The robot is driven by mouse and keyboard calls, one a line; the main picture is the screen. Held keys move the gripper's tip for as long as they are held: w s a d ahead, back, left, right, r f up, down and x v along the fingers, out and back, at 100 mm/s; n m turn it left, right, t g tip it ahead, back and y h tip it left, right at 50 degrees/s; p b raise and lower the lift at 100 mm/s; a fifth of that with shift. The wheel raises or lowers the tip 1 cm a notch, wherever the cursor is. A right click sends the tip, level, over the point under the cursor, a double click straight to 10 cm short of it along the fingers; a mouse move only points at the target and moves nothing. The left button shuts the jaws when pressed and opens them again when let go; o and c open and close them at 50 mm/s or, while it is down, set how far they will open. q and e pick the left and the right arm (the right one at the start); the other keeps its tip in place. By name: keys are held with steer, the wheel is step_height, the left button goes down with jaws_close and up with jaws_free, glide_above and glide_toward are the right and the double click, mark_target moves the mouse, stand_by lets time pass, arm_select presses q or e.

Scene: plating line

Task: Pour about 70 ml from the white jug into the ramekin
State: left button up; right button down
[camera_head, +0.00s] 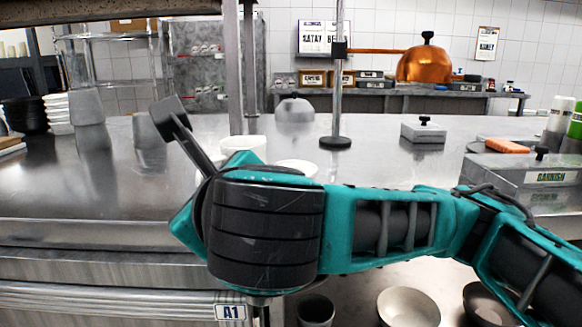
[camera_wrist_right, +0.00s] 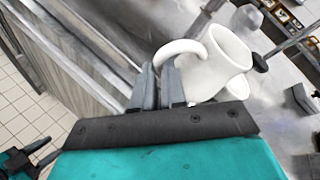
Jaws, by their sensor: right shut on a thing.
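The white jug (camera_wrist_right: 208,72) fills the middle of the right wrist view, its handle towards my right gripper (camera_wrist_right: 158,80). The gripper is shut on the handle. The jug looks roughly upright. In the head view only its rim part (camera_head: 242,144) shows above my right wrist, which hides the rest and the gripper. A small white round dish, apparently the ramekin (camera_head: 297,167), shows just right of the jug, partly hidden. It also shows beside the jug in the wrist view (camera_wrist_right: 238,87). Neither one's contents can be seen. My left gripper (camera_wrist_right: 50,150) appears at the wrist view's lower left, fingers apart and empty.
A metal stand (camera_head: 335,142) rises behind the ramekin. A lidded box (camera_head: 423,133) and a garnish container (camera_head: 525,172) stand to the right. Grey cups (camera_head: 89,106) and stacked white bowls (camera_head: 58,115) stand at left. The counter's left front is clear. Bowls (camera_head: 408,307) sit on a lower shelf.

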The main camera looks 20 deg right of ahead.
mark_target(222, 142)
arm_select(q)
steer(key=shift+s+f, duration=0.1)
steer(key=shift+s, duration=0.15)
arm_select(e)
steer(key=shift+r, duration=0.1)
steer(key=d+r+m+g+p, duration=0.1)
steer(key=r+p, duration=0.1)
steer(key=w+d+r+m+y+p, duration=0.1)
steer(key=r+p, duration=0.1)
steer(key=p, duration=0.1)
steer(key=w+d+r+m+g+y+p, duration=0.1)
steer(key=r+p, duration=0.1)
steer(key=shift+w+d+r+m+g, duration=0.1)
steer(key=shift+d+r+m+g, duration=0.2)
steer(key=shift+d+r, duration=0.1)
arm_select(q)
step_height(222, 142, up, 10)
steer(key=a+p, duration=0.1)
steer(key=p, duration=0.5)
steer(key=shift+s+a+f+y, duration=0.15)
steer(key=shift+s+a+y, duration=0.1)
steer(key=shift+a+y, duration=0.15)
arm_select(e)
steer(key=w+d+m+y, duration=0.1)
steer(key=d+r+m+g+y, duration=0.1)
steer(key=shift+w+d+r+g+y, duration=0.2)
steer(key=shift+w+g+y, duration=0.1)
steer(key=shift+w, duration=0.05)
